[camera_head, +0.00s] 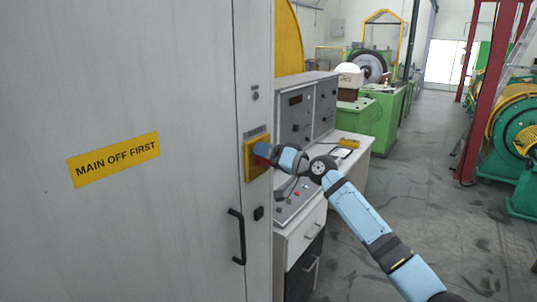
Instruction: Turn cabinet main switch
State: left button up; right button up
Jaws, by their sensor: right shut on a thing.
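The grey cabinet (130,220) fills the left of the view and carries a yellow "MAIN OFF FIRST" label (114,159). Its main switch (252,160) sits on a yellow plate near the door's right edge, with a little red showing at its middle. My right gripper (266,152) is at the switch, its fingers shut on the red handle. The gripper hides most of the handle, so its angle cannot be told. My left gripper is not in view.
A black door handle (238,237) stands out below the switch. A control desk (310,215) with buttons and drawers is close behind my right arm. Green machines (385,110) stand farther back. The grey floor (430,220) at the right is open.

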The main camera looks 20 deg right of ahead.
jog(key=m+p, duration=0.1)
jog(key=m, duration=0.1)
jog(key=m+p, duration=0.2)
jog(key=m, duration=0.1)
jog(key=d+m+p, duration=0.1)
jog(key=m, duration=0.2)
jog(key=shift+w+r+p, duration=0.1)
jog(key=shift+w+p, duration=0.2)
jog(key=shift+w, duration=0.1)
jog(key=shift+d+m+p, duration=0.1)
jog(key=shift+m+p, duration=0.25)
jog(key=shift+m, duration=0.55)
jog(key=shift+f, duration=0.2)
jog(key=o, duration=0.6)
